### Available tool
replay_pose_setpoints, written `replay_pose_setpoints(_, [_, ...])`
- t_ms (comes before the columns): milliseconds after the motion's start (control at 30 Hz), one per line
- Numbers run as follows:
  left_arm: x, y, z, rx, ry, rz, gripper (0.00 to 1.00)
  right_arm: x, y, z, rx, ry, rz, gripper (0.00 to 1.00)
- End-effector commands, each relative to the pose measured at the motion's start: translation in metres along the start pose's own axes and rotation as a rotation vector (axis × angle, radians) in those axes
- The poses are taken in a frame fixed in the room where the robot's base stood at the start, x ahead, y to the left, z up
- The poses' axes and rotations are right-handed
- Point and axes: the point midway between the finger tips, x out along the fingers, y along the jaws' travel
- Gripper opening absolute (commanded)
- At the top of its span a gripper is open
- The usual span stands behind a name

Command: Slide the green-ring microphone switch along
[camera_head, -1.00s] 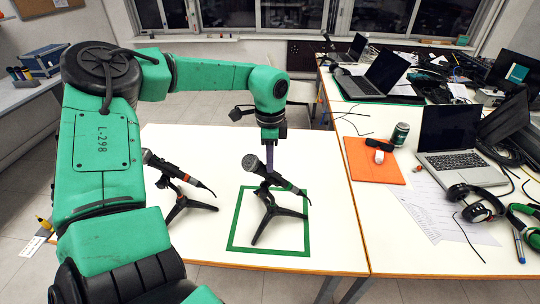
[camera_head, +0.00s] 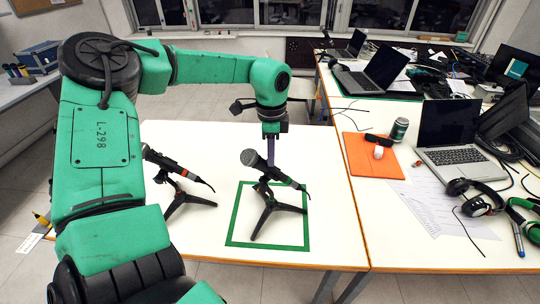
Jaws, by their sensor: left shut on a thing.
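A dark microphone with a grey mesh head (camera_head: 250,158) leans on a black tripod stand (camera_head: 268,218) inside a green square outline (camera_head: 234,215) on the white table. A ring on its body looks green, though it is small. My left gripper (camera_head: 270,160) comes down from above and is shut at the microphone's body, just behind the head. The switch is too small and covered to make out. A second microphone (camera_head: 166,163) with an orange-red ring stands on its own tripod to the left. My right gripper is not in view.
To the right are an orange pad (camera_head: 365,168), a can (camera_head: 399,129), a laptop (camera_head: 449,138), headphones (camera_head: 476,200) and papers (camera_head: 432,215). My left arm covers the table's left part. The table between the square and the orange pad is clear.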

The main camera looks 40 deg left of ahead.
Motion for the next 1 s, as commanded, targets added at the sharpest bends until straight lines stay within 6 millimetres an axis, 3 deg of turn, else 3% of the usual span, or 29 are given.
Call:
replay_pose_setpoints(700, [0.0023, -0.0002, -0.0014, -0.001, 0.000, -0.001, 0.00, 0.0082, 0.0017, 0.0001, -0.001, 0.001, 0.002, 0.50])
replay_pose_setpoints(733, [0.0015, -0.0002, -0.0014, -0.001, 0.000, 0.000, 0.18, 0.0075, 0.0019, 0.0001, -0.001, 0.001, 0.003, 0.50])
replay_pose_setpoints(800, [0.0012, -0.0001, -0.0014, -0.001, 0.000, 0.000, 0.45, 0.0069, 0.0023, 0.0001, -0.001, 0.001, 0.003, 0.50])
replay_pose_setpoints(1000, [0.0013, 0.0000, -0.0014, 0.000, 0.000, 0.000, 0.46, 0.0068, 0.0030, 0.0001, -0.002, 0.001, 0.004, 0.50])
